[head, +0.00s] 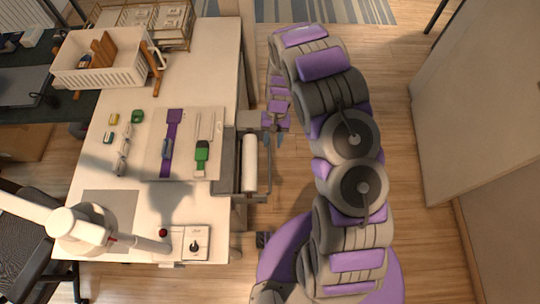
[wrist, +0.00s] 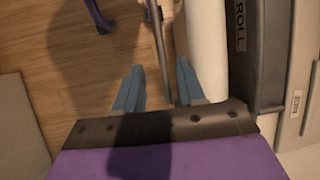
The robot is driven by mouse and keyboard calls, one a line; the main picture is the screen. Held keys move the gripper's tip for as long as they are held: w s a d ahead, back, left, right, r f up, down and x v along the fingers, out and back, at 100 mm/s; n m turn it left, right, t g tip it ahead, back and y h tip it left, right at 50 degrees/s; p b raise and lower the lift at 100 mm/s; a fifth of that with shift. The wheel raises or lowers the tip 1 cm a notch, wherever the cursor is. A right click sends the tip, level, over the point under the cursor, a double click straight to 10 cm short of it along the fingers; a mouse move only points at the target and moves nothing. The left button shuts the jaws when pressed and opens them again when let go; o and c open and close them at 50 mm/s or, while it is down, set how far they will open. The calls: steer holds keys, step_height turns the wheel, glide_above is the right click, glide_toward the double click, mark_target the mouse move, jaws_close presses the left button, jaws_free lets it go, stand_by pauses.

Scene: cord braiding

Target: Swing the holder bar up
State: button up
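The holder bar (head: 268,172) is a thin grey metal bar beside the white roll (head: 249,163) at the table's right edge in the head view. In the wrist view the bar (wrist: 157,40) runs down between the blue fingers of my gripper (wrist: 159,70). The fingers are apart, with gaps beside the bar, so my gripper is open. The right finger is close to the white roll (wrist: 207,45); I cannot tell if they touch. In the head view my gripper (head: 272,139) is small, near the bar's upper part.
A dark plate marked "ROLL" (wrist: 240,40) stands beside the roll. The wooden floor right of the table is clear around my arm.

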mark_target(270, 160)
steer(key=x, duration=0.7)
steer(key=shift+s+a+f+b, duration=0.1)
steer(key=shift+s+f+b, duration=0.1)
steer(key=shift+f+b, duration=0.2)
steer(key=shift+r, duration=0.1)
jaws_close()
